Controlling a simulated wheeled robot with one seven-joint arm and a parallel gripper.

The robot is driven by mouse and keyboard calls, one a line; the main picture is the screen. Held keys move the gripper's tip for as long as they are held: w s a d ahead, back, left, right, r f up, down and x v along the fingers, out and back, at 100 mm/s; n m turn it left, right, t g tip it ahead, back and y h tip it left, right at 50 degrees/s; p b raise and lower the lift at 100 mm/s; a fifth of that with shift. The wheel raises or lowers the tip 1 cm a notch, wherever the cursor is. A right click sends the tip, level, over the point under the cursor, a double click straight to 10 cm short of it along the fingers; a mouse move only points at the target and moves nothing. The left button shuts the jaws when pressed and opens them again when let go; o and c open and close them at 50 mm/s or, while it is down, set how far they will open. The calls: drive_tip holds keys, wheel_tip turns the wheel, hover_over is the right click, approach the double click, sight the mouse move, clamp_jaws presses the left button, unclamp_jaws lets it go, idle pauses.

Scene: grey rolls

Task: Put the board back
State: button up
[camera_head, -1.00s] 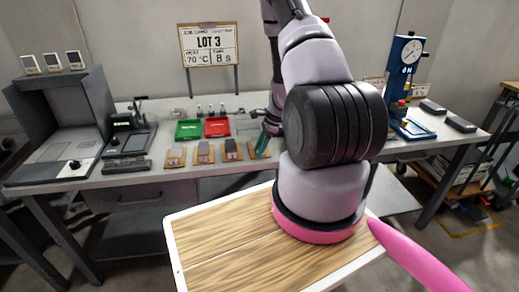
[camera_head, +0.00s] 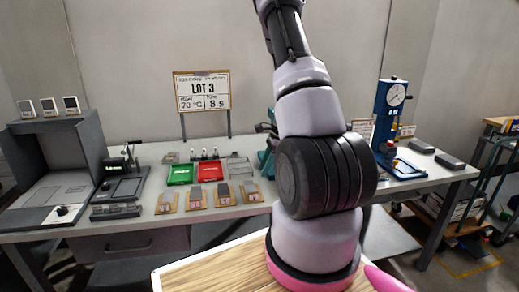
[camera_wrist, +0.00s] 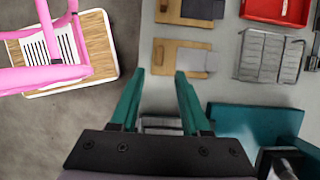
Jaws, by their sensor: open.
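Several small wooden boards lie in a row along the table's front. The rightmost board (camera_head: 251,193) lies flat with a pale grey piece on it. It also shows in the wrist view (camera_wrist: 168,57), just ahead of my gripper (camera_wrist: 160,73). My gripper is open, its two teal fingers apart with nothing held between the tips. The fingertips are close to the board's near long edge; I cannot tell their height. The neighbouring board (camera_head: 222,194) carries a dark piece and is partly cut off in the wrist view (camera_wrist: 172,14). My arm hides part of the table in the head view.
Behind the boards are a green tray (camera_head: 180,174), a red tray (camera_head: 210,171) and a wire rack (camera_wrist: 262,57). A teal fixture (camera_wrist: 250,117) stands right of the fingers in the wrist view. A blue gauge press (camera_head: 390,120) stands at the table's right.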

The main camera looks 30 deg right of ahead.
drive_tip(key=s+a+r+n+t, duration=0.1)
drive_tip(key=a+r+n, duration=0.4)
drive_tip(key=r, duration=0.7)
drive_tip(key=s+a+r+n+t, duration=0.1)
drive_tip(key=s+a+r+n, duration=0.15)
drive_tip(key=a+r, duration=0.65)
drive_tip(key=s+a+r+n+t+h, duration=0.1)
drive_tip(key=s+a+r+n+t, duration=0.1)
drive_tip(key=s+r+n, duration=0.3)
drive_tip(key=s+a+r+n+t+h, duration=0.1)
drive_tip(key=s+r+n, duration=0.3)
drive_tip(key=s+r, duration=0.6)
drive_tip(key=shift+a+r+n+t, duration=0.35)
drive_tip(key=shift+r+t, duration=0.15)
drive_tip(key=shift+r, duration=0.25)
